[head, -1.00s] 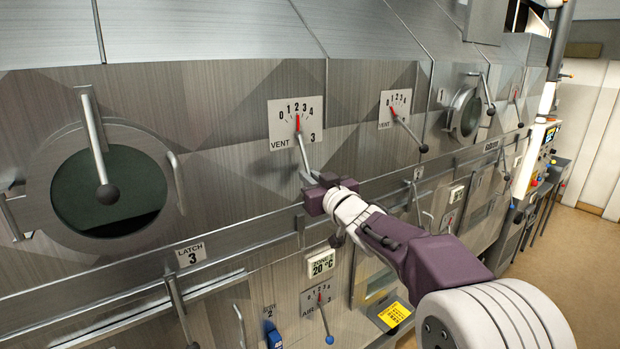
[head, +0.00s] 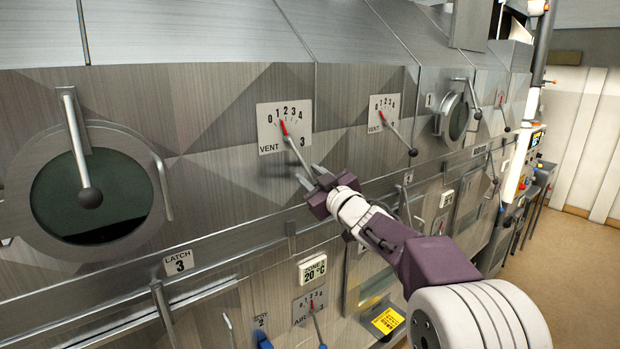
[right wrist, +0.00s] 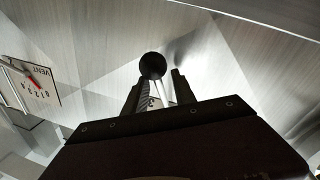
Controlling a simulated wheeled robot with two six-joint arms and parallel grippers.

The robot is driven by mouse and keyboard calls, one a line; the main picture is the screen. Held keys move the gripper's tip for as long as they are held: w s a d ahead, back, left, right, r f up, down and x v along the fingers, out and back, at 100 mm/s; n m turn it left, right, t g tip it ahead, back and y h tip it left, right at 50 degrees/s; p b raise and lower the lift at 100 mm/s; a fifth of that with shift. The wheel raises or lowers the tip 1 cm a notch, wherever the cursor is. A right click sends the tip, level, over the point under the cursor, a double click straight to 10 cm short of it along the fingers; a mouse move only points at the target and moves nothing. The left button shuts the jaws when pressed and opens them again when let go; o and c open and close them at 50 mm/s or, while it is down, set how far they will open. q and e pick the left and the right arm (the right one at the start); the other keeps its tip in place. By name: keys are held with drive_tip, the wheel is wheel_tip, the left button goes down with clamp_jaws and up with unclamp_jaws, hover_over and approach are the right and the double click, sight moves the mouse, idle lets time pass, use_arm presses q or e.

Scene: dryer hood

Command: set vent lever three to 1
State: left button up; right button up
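The vent three plate (head: 270,138) is on the metal hood wall in the head view, with a scale from 0 to 4. Its red pointer (head: 284,128) points at about 1. The vent three lever (head: 296,158) slants down and right from the plate to my right gripper (head: 314,179). In the right wrist view, the fingers of my right gripper (right wrist: 157,90) stand apart. The lever's dark ball knob (right wrist: 152,66) shows between and just beyond the fingertips. Whether a finger touches the lever is unclear. My left gripper is not in view.
Another vent plate with its lever (head: 384,112) is to the right; its dial also shows in the right wrist view (right wrist: 32,84). A round window with a handle (head: 90,195) is at left.

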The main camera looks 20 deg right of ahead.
drive_tip(key=s+d+b, duration=0.1)
drive_tip(key=s+b, duration=0.1)
drive_tip(key=s, duration=0.7)
drive_tip(key=shift+d+f, duration=0.3)
drive_tip(key=shift+w, duration=0.2)
